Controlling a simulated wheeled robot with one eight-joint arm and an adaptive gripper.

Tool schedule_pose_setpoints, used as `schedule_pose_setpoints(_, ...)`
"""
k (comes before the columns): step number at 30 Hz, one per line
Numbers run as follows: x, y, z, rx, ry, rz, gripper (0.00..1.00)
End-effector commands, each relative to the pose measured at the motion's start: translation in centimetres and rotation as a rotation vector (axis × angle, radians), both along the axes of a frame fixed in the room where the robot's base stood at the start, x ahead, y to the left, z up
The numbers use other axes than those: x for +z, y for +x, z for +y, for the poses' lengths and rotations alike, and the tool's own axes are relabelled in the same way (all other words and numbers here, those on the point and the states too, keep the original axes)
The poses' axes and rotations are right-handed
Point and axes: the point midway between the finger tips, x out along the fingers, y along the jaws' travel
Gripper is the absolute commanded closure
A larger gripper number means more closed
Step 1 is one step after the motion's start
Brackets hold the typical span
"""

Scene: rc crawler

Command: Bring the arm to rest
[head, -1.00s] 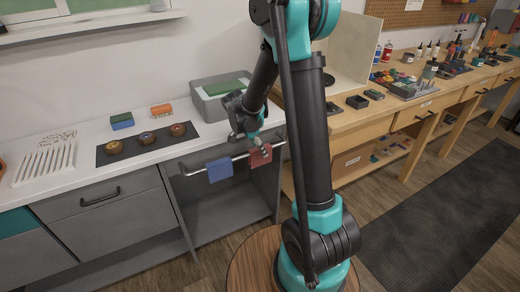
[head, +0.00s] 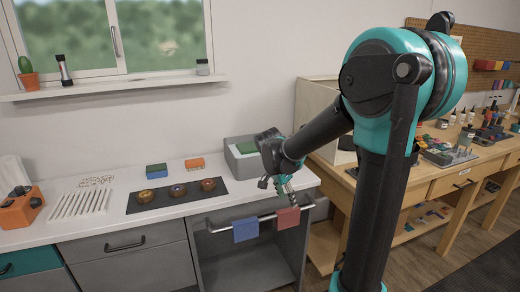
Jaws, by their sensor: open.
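My gripper (head: 287,190) hangs at the end of my black and teal arm, in front of the counter's right end, close to the grey bin (head: 236,170). Its fingers point down toward the towel rail and look apart, with nothing seen between them. The red cloth (head: 288,218) on the rail is just below the fingertips; I cannot tell whether they touch it. A blue cloth (head: 246,229) hangs to its left on the same rail (head: 225,228).
On the counter are a dark mat (head: 240,193) with three round pieces, two sponges, a rack (head: 80,203) and an orange device (head: 22,206). A window sill (head: 120,90) is above. A wooden workbench (head: 430,185) with tools stands at right.

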Motion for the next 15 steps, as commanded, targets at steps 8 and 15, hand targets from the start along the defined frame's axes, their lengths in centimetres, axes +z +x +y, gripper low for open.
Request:
schedule_pose_setpoints(8,-3.0,-9.0,-4.4,0.501,0.071,0.021,0.51)
schedule_pose_setpoints(15,-5.9,-15.1,-5.7,0.873,0.046,-0.030,0.51)
